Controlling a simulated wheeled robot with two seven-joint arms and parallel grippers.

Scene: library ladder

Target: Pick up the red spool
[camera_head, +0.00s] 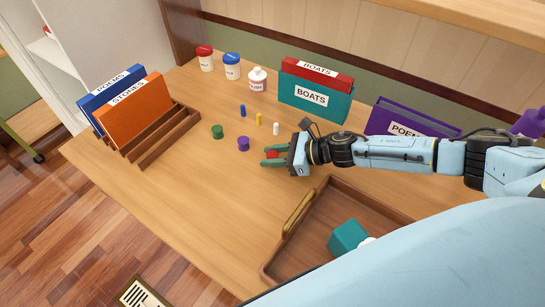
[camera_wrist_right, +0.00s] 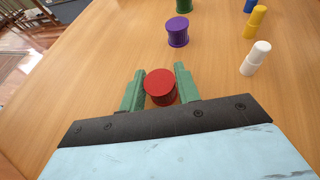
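The red spool (camera_head: 272,154) stands on the wooden table in the head view, between the green fingers of my right gripper (camera_head: 268,155). In the right wrist view the red spool (camera_wrist_right: 160,87) shows its round top, with one finger on each side of it. The right gripper (camera_wrist_right: 157,88) is open around the spool. A small gap shows at the right finger; the left finger is very close to the spool, and I cannot tell if it touches. My left gripper is not in view.
A purple spool (camera_head: 243,144) and green spool (camera_head: 218,132) stand to the left. Blue, yellow and white (camera_head: 276,128) small pegs stand behind. A wooden tray (camera_head: 297,232) with a teal block (camera_head: 347,237) lies in front. Books in a rack (camera_head: 165,135) stand at left.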

